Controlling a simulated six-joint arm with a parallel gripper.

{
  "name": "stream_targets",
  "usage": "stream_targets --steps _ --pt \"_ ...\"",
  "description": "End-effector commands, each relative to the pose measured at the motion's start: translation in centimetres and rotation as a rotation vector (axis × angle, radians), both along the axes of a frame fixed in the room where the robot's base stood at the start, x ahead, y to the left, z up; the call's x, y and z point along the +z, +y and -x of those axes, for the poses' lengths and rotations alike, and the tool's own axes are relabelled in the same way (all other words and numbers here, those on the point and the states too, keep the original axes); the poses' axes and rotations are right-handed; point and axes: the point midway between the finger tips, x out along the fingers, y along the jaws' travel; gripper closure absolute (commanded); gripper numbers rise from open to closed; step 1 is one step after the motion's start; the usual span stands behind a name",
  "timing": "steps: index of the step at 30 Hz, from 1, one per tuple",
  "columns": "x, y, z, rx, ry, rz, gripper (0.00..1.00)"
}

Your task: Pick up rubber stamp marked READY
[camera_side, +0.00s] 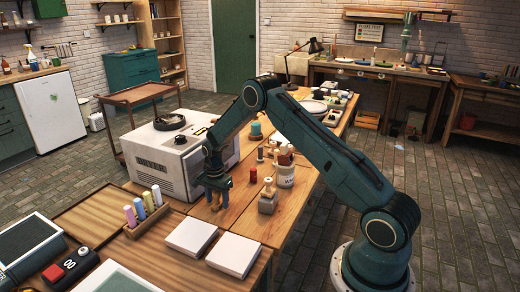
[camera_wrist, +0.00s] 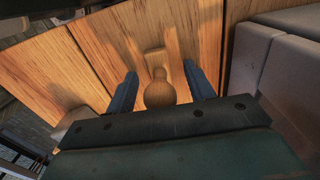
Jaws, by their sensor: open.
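My gripper (camera_side: 217,204) hangs low over the wooden table, beside the white kiln-like box. In the wrist view my gripper (camera_wrist: 159,84) is open, its two blue fingers apart. A wooden stamp (camera_wrist: 160,91) with a round knob handle stands between the fingers, with a visible gap on each side. Its marking is not visible, so I cannot tell if it reads READY. In the side view the fingers mostly hide it. Another wooden-handled stamp (camera_side: 268,198) stands to the right of my gripper.
The white box (camera_side: 165,165) is close behind and left of my gripper. A holder of coloured sticks (camera_side: 146,214) and two white tiles (camera_side: 192,236) lie in front. A white pot (camera_side: 285,176) and a small red-topped piece (camera_side: 253,175) stand to the right.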

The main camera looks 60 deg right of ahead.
Motion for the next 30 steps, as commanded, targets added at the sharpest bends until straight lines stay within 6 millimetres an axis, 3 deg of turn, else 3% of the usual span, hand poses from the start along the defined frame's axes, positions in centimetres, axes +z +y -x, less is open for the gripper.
stream_targets --steps 18,25,30 --pt "-0.63 0.02 0.01 0.000 0.000 0.000 0.47" --pt "-0.63 0.02 0.02 0.000 0.000 0.000 0.92" --pt "-0.61 0.02 0.01 0.000 0.000 0.000 0.95"
